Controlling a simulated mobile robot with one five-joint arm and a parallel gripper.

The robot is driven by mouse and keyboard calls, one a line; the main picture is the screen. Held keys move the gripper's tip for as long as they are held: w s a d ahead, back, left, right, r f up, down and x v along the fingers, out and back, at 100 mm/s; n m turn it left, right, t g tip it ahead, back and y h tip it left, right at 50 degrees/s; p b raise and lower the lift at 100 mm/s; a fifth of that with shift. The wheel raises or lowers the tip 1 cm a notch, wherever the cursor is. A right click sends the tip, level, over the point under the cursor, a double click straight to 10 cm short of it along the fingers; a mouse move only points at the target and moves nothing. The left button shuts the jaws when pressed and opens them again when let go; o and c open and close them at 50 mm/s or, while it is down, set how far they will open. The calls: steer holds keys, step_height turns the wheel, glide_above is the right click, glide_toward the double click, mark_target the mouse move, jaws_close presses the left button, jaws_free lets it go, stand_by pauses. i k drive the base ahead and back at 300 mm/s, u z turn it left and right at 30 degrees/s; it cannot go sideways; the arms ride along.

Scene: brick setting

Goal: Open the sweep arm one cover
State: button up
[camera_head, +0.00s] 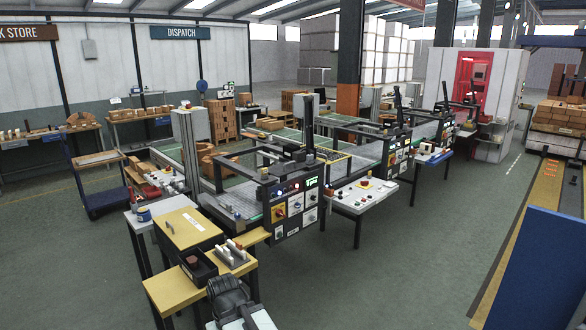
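I cannot tell for sure which part is the sweep arm one cover. The nearest machine (243,207) has a dark frame and a control panel (296,206) with a green display, knobs and buttons. A yellow flat-topped box (188,230) with a small dark knob stands at its left front corner, and its top looks shut. A dark ribbed part over a pale one at the bottom edge may be the end of my arm. Its fingers cannot be made out, and nothing is seen held in it.
A white side table (362,197) with buttons stands right of the panel. A blue panel (538,270) stands at the right. Green floor (400,270) between is clear.

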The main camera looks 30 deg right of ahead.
mark_target(280, 170)
steer(key=z, duration=0.45)
steer(key=i, duration=1.5)
steer(key=u, duration=0.7)
steer(key=i, duration=1.1)
steer(key=u, duration=0.1)
steer(key=k, duration=0.6)
steer(key=u, duration=0.05)
